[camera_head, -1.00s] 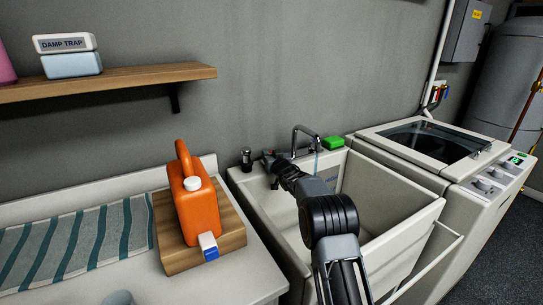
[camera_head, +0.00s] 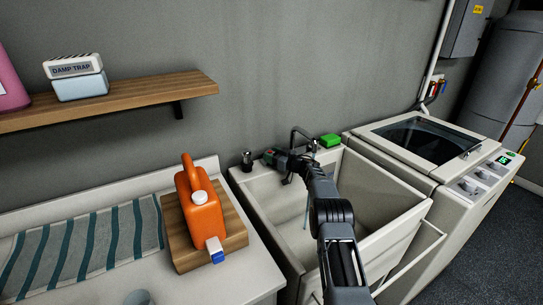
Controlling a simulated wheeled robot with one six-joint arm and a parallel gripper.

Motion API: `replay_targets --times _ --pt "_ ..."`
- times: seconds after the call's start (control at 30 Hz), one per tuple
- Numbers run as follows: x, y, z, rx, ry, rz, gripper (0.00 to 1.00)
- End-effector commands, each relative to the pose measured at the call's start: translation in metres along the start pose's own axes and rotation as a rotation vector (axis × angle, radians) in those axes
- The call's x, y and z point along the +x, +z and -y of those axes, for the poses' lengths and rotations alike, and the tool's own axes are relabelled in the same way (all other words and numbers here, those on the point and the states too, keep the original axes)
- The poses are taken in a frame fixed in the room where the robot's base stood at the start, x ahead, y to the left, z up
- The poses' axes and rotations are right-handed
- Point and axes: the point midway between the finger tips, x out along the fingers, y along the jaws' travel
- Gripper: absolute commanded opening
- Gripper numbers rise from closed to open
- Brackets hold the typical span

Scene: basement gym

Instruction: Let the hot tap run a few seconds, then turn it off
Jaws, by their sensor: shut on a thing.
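The tap's curved metal spout (camera_head: 303,131) stands at the back rim of the pale utility sink (camera_head: 385,236). A thin bluish stream of water (camera_head: 306,209) falls from it into the basin, partly hidden by my arm. My gripper (camera_head: 269,156) is at the back left of the sink, left of the spout. It is shut at the hot tap's handle, which the jaws mostly hide. A small reddish spot shows there.
A dark-topped bottle (camera_head: 247,160) stands on the rim just left of my gripper. A green sponge (camera_head: 330,140) lies right of the spout. An orange jug (camera_head: 201,208) stands on a wooden board at left; a washing machine (camera_head: 465,182) is at right.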

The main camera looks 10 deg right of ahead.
Motion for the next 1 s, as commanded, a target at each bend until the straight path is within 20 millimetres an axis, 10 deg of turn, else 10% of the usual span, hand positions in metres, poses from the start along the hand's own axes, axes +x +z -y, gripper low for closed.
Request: replay_targets --times 0.93,0.97,1.0 --pt "0.0008 0.0001 0.0000 0.002 -0.090 -0.001 0.28" --pt "0.0008 0.0001 0.0000 0.002 -0.090 -0.001 0.53" --pt "0.0008 0.0001 0.0000 0.002 -0.090 -0.001 0.57"
